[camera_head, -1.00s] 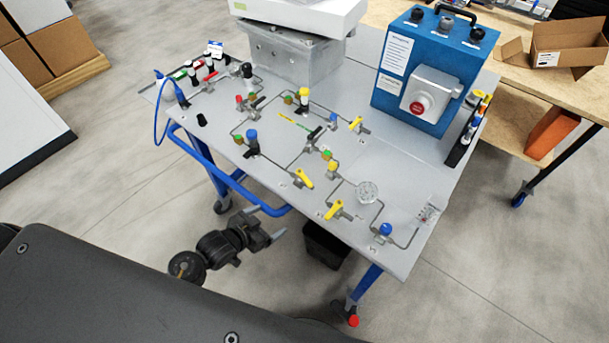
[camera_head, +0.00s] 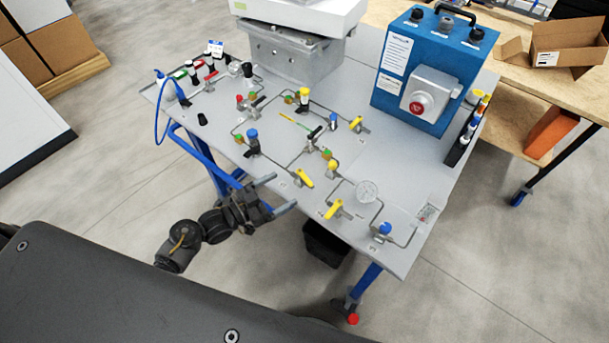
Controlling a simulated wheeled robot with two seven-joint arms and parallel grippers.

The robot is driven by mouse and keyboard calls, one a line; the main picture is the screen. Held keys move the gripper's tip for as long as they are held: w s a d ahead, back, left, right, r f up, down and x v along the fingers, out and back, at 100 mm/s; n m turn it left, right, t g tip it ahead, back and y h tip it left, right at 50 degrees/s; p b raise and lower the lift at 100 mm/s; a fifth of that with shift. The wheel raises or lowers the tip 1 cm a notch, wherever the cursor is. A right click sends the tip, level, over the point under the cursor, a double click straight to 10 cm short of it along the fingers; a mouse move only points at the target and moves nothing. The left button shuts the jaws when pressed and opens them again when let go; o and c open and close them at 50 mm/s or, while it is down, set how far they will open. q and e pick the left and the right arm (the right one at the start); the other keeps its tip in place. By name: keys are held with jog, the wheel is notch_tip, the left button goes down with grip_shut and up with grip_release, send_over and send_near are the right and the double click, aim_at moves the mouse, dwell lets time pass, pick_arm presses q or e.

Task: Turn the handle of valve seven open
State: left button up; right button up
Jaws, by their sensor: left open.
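The grey panel table (camera_head: 285,200) carries thin pipes with several valves. Yellow lever handles show at the front middle (camera_head: 304,178), at the front right (camera_head: 333,209) and at the back right (camera_head: 356,124). Black lever handles (camera_head: 315,132) sit nearer the middle. The valve labels are too small to read, so I cannot tell which is valve seven. My left gripper (camera_head: 281,194) is open and empty at the table's front edge, its fingers pointing right, left of the front-middle yellow handle and apart from it. My right gripper is not in view.
A blue box (camera_head: 432,60) with a red button stands at the back right. A grey metal block (camera_head: 290,58) stands at the back. A blue rail (camera_head: 190,150) runs along the table's front. A black bin (camera_head: 325,243) is below. A round gauge (camera_head: 367,191) stands near the right handles.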

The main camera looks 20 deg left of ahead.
aim_at(305, 176)
pick_arm(q)
jog(key=p+x, duration=0.1)
jog(key=x, duration=0.8)
jog(key=shift+d+p, duration=0.1)
jog(key=shift+p, duration=0.3)
